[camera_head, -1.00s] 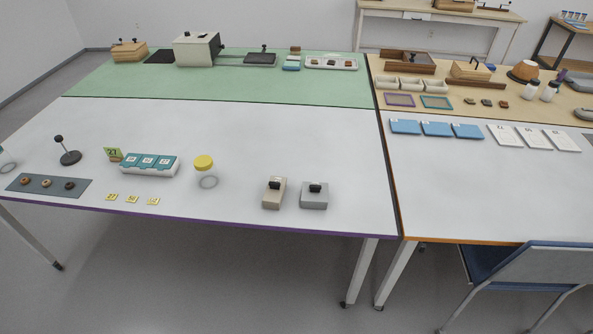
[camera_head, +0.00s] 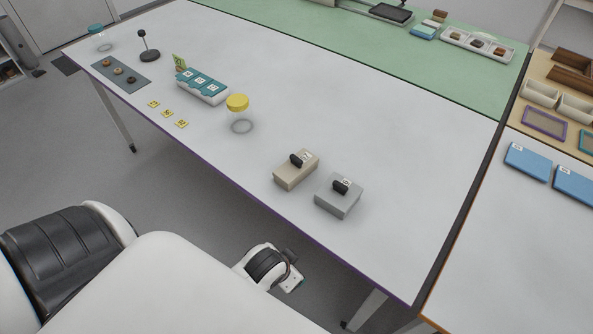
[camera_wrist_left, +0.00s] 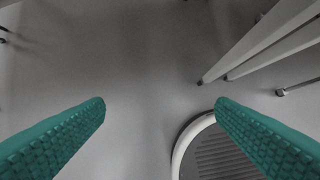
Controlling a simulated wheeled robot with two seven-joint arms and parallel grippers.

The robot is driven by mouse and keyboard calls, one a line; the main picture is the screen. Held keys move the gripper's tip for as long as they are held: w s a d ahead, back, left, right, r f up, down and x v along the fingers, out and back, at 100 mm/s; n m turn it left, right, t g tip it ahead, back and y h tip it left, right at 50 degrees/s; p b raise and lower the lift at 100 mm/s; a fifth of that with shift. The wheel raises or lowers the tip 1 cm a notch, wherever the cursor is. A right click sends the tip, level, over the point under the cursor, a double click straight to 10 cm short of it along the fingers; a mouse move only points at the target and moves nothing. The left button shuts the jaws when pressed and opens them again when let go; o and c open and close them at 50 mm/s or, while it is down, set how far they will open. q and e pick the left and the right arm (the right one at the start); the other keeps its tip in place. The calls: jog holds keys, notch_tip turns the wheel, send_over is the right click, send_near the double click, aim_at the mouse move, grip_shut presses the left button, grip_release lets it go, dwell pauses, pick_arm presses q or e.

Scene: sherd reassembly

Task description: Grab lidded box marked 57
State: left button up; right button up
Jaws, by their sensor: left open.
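Two lidded boxes with black knobs stand near the front edge of the white table in the head view: a beige box (camera_head: 296,174) and, to its right, a grey box (camera_head: 338,202). Each has a small white label on its lid; the numbers are too small to read surely, so I cannot tell which is 57. My left gripper (camera_wrist_left: 160,103) shows in the left wrist view with its two teal fingers wide apart and nothing between them. It points at the grey floor, away from both boxes. My right gripper is in neither view.
A clear jar with a yellow lid (camera_head: 237,103), a teal-lidded compartment case (camera_head: 203,88), yellow number tags (camera_head: 167,113) and a grey mat (camera_head: 133,83) lie left on the table. The table's purple front edge (camera_head: 237,191) lies between my arm and the boxes. Table right of the boxes is clear.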

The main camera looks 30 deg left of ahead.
pick_arm(q)
jog(key=w+d+r+m+t+b, duration=0.1)
jog(key=w+r+m+t, duration=0.2)
jog(key=w+r+t, duration=0.55)
jog(key=w+d+r+m+t+b, duration=0.2)
jog(key=w+r+t, duration=0.2)
jog(key=w+r, duration=0.8)
jog(key=d+r+m+t+h, duration=0.3)
jog(key=d+r+m+h, duration=0.2)
jog(key=r+m+h, duration=0.5)
jog(key=s+d+r+m+g+h, duration=0.1)
jog(key=d+r+m+g+h, duration=0.3)
jog(key=d+m+g+h, duration=0.4)
jog(key=m+g+y, duration=1.2)
jog(key=m+y, duration=0.1)
jog(key=y, duration=0.5)
send_over(296, 157)
notch_tip(296, 157, down, 11)
jog(key=shift+f, duration=0.2)
jog(key=shift+n, duration=0.3)
notch_tip(296, 157, down, 5)
jog(key=shift+a+f+p, duration=0.1)
jog(key=shift+f+p, duration=0.05)
jog(key=shift+p, duration=0.25)
jog(key=shift+f+p, duration=0.45)
jog(key=shift+f, duration=2.7)
